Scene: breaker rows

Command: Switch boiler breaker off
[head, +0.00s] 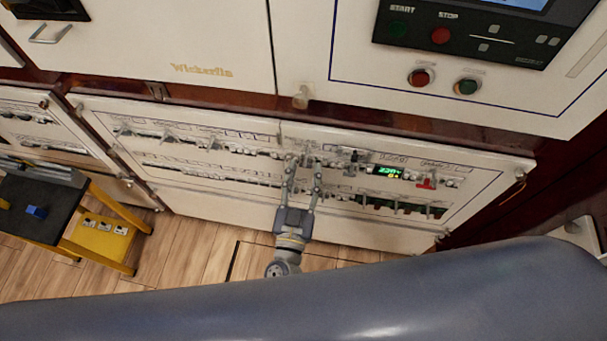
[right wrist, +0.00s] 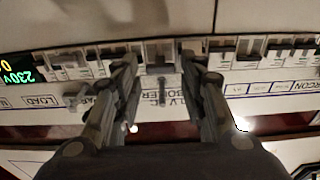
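The boiler breaker (right wrist: 160,52) sits in the upper row of the panel, beside an upside-down label (right wrist: 158,149) that seems to read "BOILER". A narrow dark lever (right wrist: 162,90) shows there, between my fingers. My right gripper (right wrist: 160,62) is open, with one finger on each side of this breaker and its tips close to the row. I cannot tell whether the fingers touch it. In the head view my right gripper (head: 303,168) reaches up from below to the upper breaker row (head: 225,142). My left gripper is not in view.
A green 230V display (head: 389,171) and a red switch (head: 427,182) lie right of the gripper. A lower breaker row (head: 215,175) runs beneath. A yellow step stool (head: 102,236) stands at left on the wooden floor. A control panel with start and stop buttons (head: 440,36) is above right.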

